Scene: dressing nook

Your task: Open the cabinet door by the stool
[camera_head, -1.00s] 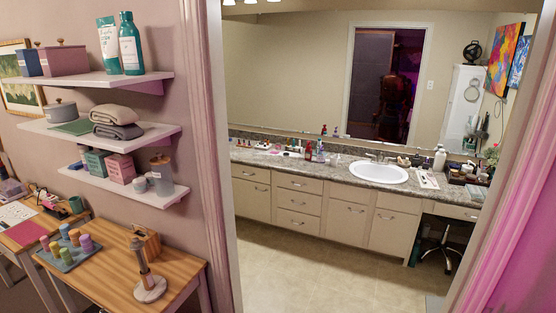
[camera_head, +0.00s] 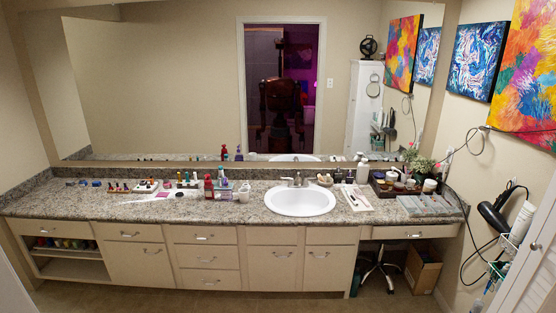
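A long cream cabinet runs under a granite countertop in the camera_head view. The stool (camera_head: 377,268), dark with a metal base, sits in the open knee space at the right. The cabinet door nearest the stool (camera_head: 328,268) is just left of that space and is shut, with a handle near its top. Another shut door (camera_head: 271,268) is left of it, under the sink. A further shut door (camera_head: 141,264) is at the left, beside an open shelf bay. Neither of my grippers is in view.
The white sink (camera_head: 300,201) and several bottles and small items stand on the countertop (camera_head: 120,207). A cardboard box (camera_head: 422,270) is right of the stool. A hair dryer and cords hang on the right wall, near a white door edge (camera_head: 527,270). Some floor shows in front.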

